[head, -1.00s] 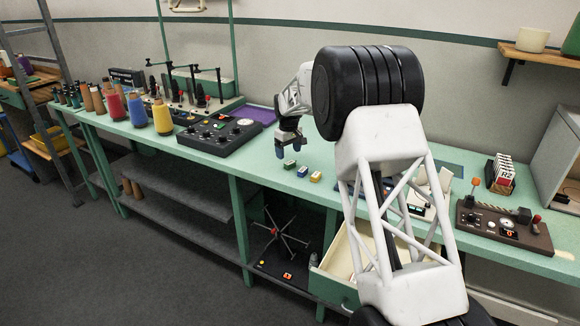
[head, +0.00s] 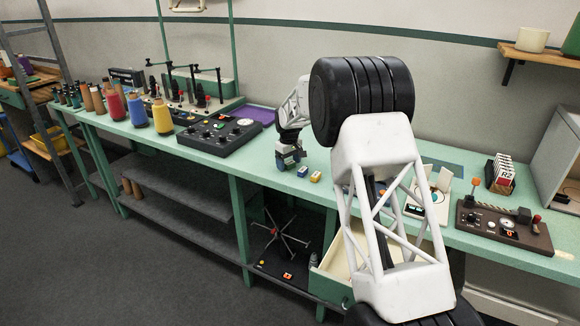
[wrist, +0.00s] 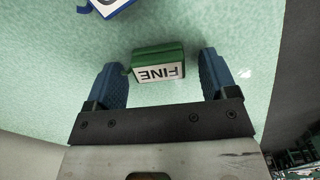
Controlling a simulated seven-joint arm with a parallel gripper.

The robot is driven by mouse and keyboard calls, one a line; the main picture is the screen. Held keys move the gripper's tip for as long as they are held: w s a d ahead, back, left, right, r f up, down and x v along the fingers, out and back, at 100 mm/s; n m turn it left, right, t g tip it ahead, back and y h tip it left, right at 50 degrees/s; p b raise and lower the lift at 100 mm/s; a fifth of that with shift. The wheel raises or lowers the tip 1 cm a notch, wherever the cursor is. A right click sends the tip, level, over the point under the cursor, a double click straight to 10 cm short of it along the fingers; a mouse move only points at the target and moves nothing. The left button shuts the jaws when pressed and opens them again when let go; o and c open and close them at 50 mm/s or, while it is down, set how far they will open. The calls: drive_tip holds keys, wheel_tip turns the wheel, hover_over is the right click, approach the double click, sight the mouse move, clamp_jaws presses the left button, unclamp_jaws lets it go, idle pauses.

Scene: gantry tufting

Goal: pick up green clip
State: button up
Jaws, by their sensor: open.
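The green clip (wrist: 158,64) lies on the pale green bench top in the wrist view, with a white label reading FINE facing the camera. My gripper (wrist: 168,78) is open, its two blue fingers on either side of the clip, the left finger close to the clip and a wider gap on the right. Whether a finger touches it I cannot tell. In the head view my gripper (head: 289,160) is low over the bench and hides most or all of the green clip.
A blue clip (wrist: 108,5) lies beyond the green one in the wrist view. In the head view a blue clip (head: 302,171) and a yellow clip (head: 316,176) sit right of my gripper. A black control box (head: 219,134) stands to the left. An open drawer (head: 333,270) juts out below.

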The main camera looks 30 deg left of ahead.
sight(289, 162)
drive_tip(key=shift+c, duration=0.2)
drive_tip(key=c, duration=1)
drive_tip(key=shift+o, duration=0.2)
drive_tip(key=shift+r, duration=0.1)
drive_tip(key=shift+s+r, duration=0.1)
drive_tip(key=shift+r, duration=1.65)
drive_tip(key=s+d+r, duration=0.1)
drive_tip(key=s+d, duration=0.9)
drive_tip(key=s, duration=0.2)
drive_tip(key=shift+s+r, duration=0.15)
drive_tip(key=shift+r, duration=0.05)
